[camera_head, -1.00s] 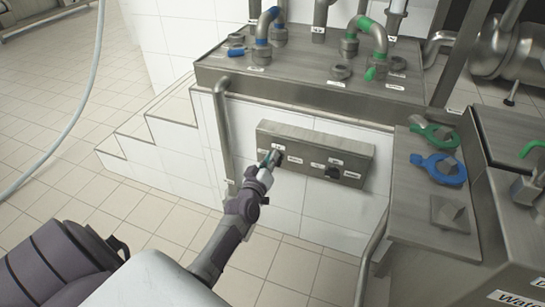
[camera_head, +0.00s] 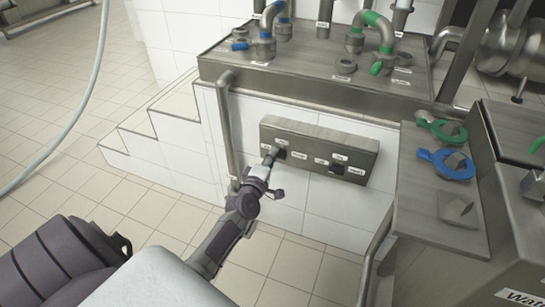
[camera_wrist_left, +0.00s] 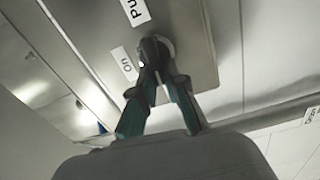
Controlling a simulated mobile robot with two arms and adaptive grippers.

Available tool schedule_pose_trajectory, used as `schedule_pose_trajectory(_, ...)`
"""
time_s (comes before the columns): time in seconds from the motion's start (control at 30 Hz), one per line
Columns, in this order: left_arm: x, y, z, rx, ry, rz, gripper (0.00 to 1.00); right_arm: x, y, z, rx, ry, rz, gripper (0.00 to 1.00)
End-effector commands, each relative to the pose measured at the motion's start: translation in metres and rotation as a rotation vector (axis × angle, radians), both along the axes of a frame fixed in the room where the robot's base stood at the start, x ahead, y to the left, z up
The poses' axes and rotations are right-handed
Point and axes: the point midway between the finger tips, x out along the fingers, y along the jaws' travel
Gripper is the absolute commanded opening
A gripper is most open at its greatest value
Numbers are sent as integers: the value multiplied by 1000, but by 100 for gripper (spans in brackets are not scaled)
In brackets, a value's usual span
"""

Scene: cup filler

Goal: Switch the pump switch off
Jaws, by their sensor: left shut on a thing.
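The pump switch is a small dark knob (camera_head: 281,153) at the left end of a grey metal control box (camera_head: 318,139) on the white tiled wall. My left gripper (camera_head: 271,155) reaches up to it from below. In the left wrist view its teal and dark fingers (camera_wrist_left: 157,62) are shut on the dark knob (camera_wrist_left: 152,47), partly hiding it. An "On" label (camera_wrist_left: 124,64) sits left of the knob, and a label starting "Pu" (camera_wrist_left: 134,10) is above it. My right gripper is not in view.
A second dark knob (camera_head: 337,168) is on the right of the box. A vertical pipe (camera_head: 230,135) stands just left of the box. A steel counter (camera_head: 330,86) with pipes is above.

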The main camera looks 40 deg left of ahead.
Motion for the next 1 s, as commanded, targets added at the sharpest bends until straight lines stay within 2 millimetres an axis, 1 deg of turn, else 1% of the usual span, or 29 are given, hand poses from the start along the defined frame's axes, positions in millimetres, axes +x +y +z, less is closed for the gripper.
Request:
schedule_pose_trajectory(0.3,0,0,-3,-95,-21,0,0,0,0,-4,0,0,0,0)
schedule_pose_trajectory(0.77,0,0,-3,-108,-24,0,0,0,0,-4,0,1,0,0)
schedule_pose_trajectory(0.8,0,0,-3,-108,-24,1,14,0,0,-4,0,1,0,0)
schedule_pose_trajectory(0.87,0,0,-3,-108,-24,0,24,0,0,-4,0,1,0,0)
schedule_pose_trajectory(0.9,0,0,-3,-108,-24,0,31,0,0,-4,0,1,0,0)
schedule_pose_trajectory(0.93,0,0,-3,-107,-24,0,36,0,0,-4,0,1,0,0)
schedule_pose_trajectory(1.0,0,0,-3,-107,-24,0,38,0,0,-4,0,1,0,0)
